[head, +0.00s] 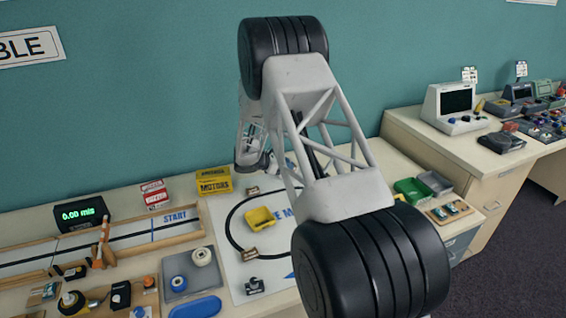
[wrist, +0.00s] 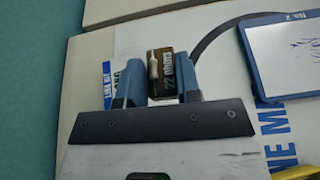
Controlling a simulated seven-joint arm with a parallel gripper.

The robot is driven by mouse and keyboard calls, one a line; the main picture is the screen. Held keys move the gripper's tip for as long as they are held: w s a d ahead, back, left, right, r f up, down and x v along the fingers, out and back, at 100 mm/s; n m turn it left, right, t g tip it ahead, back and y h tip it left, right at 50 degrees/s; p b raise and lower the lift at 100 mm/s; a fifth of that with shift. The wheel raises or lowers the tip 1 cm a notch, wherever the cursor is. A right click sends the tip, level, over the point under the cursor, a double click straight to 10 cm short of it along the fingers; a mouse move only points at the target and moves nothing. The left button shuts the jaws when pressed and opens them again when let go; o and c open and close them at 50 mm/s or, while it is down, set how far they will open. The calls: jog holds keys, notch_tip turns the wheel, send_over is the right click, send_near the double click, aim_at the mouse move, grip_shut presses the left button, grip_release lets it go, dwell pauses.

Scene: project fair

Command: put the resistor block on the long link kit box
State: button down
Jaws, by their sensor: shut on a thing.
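My gripper (wrist: 158,84) has its two blue fingers shut on the resistor block (wrist: 168,73), a small dark brown block with a pale resistor and "22 OHMS" lettering. The block sits between the fingertips in the wrist view. Blue printing beside the left finger appears to belong to the long link kit box (wrist: 107,88), mostly hidden by my gripper. I cannot tell the height of the block above it, or whether they touch. In the head view my arm hides the gripper, and I cannot make out the block or the box.
A blue-framed white panel (wrist: 285,58) lies right of my gripper. The white mat (head: 229,270) with a black curve holds a yellow tray (head: 260,218). A yellow motors box (head: 214,182) and a red-and-white box (head: 155,194) stand near the teal wall.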

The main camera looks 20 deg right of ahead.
jog(key=w, duration=0.3)
jog(key=w+d, duration=0.1)
jog(key=w, duration=0.2)
jog(key=w+d, duration=0.1)
jog(key=w, duration=0.1)
jog(key=shift+w+f, duration=0.4)
jog(key=shift+f, duration=0.1)
jog(key=shift+f, duration=1.65)
jog(key=shift+f, duration=0.15)
jog(key=c, duration=0.8)
grip_release()
jog(key=shift+r, duration=0.2)
jog(key=v, duration=1.2)
